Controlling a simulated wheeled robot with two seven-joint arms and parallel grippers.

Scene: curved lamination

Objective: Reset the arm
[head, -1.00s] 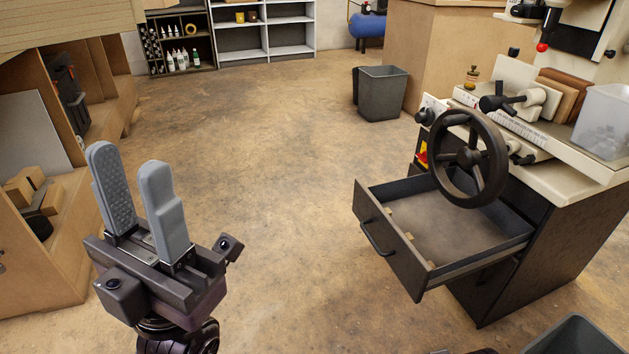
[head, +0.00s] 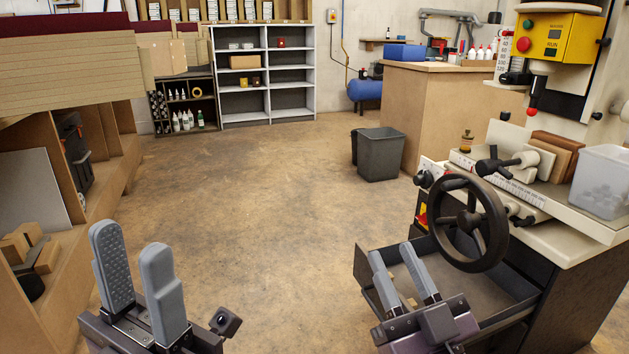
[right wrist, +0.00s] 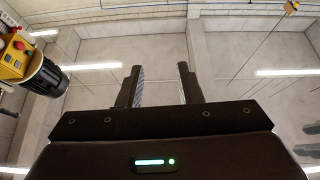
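My left gripper (head: 138,272) is at the lower left of the head view, over the floor, with its two grey fingers upright. A gap shows between the fingers, and nothing is held. My right gripper (head: 403,275) is at the lower right of the head view, in front of the open drawer. Its two fingers point up and stand apart with nothing between them. In the right wrist view the right gripper (right wrist: 161,83) also shows its fingers apart and empty against the ceiling.
The open drawer (head: 515,316) and black handwheel (head: 468,222) of the machine stand close behind the right gripper. A grey bin (head: 379,157), a wooden counter (head: 440,110) and a white shelf unit (head: 265,95) are farther back. The middle floor (head: 265,200) is clear.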

